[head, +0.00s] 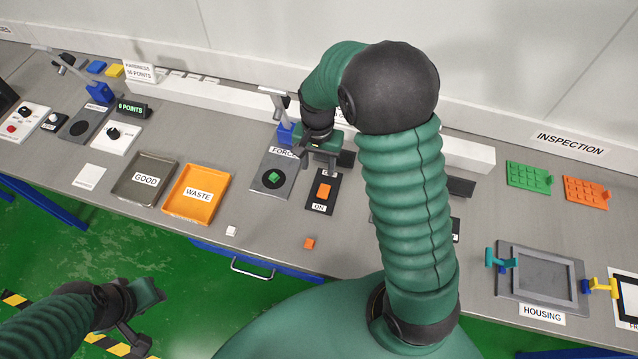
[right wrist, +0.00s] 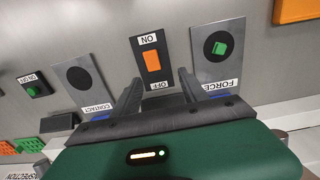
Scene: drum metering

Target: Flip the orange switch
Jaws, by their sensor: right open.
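The orange switch (head: 324,191) sits on a black plate (head: 315,204) with an ON label at its near end, on the grey bench. In the right wrist view the orange switch (right wrist: 152,61) lies beyond and between my open fingers, with ON and OFF labels at its two ends. My right gripper (head: 322,168) is open and empty above the far end of the plate; it also shows in the right wrist view (right wrist: 160,90). I cannot tell whether it touches the plate. My left gripper (head: 139,310) is at the lower left, away from the bench; its jaw opening is unclear.
The FORCE plate (head: 267,188) with a green block (head: 274,177) is left of the switch. An orange WASTE tray (head: 213,193) and a grey GOOD tray (head: 170,179) lie further left. A small orange cube (head: 309,243) and white cube (head: 232,231) lie near the front edge.

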